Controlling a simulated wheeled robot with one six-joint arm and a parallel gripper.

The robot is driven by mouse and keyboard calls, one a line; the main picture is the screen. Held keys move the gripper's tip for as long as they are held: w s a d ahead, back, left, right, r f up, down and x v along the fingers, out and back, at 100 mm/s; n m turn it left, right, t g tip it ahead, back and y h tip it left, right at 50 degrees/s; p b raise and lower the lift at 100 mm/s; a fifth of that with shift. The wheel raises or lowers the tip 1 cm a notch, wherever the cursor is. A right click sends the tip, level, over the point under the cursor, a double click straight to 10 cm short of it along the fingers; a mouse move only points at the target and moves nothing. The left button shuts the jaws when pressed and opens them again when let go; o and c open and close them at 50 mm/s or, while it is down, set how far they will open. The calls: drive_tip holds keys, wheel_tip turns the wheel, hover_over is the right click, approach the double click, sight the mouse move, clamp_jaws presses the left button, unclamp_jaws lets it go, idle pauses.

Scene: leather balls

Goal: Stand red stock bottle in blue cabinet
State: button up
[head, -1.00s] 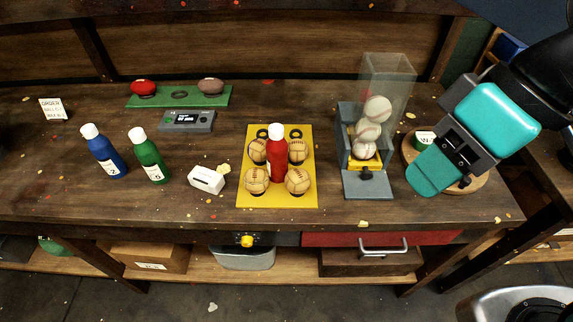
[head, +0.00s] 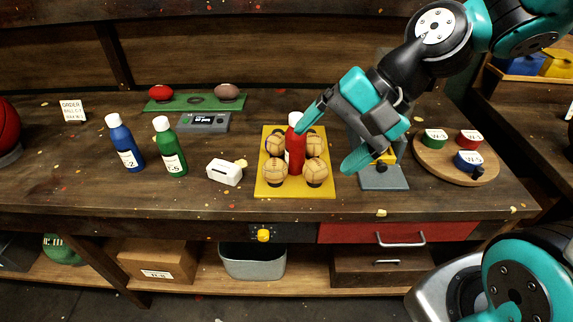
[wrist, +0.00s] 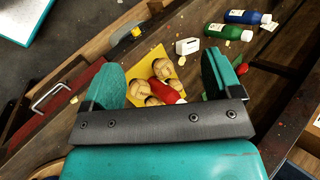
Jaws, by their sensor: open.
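The red bottle (head: 296,152) with a white cap stands upright on a yellow mat (head: 270,189), among several tan stitched balls (head: 316,173). I cannot make out a blue cabinet in these views.
A blue bottle (head: 124,146) and a green bottle (head: 170,150) stand at left. A white box (head: 225,173) is left of the mat. A ball dispenser base (head: 385,178) and a round board (head: 430,164) with lidded pots are at right. A red drawer (head: 350,232) is below.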

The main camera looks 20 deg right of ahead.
drive_tip(key=w+d+f+m+t+y+b, duration=0.2)
drive_tip(key=w+d+f+m+t+b, duration=0.15)
drive_tip(key=w+d+f+m, duration=0.55)
drive_tip(key=m+t+b, duration=0.3)
drive_tip(key=m+t, duration=0.1)
drive_tip(key=m, duration=0.8)
approach(305, 136)
drive_tip(key=shift+t, duration=0.25)
drive_tip(key=x, duration=0.6)
drive_tip(key=shift+a+f, duration=0.2)
drive_tip(key=shift+a, duration=0.2)
drive_tip(key=shift+x, duration=2.95)
drive_tip(key=shift+w+d+f, duration=0.1)
drive_tip(key=shift+d+f, duration=0.05)
drive_tip(key=shift+d, duration=0.1)
drive_tip(key=c, duration=1.3)
drive_tip(key=shift+o, duration=0.2)
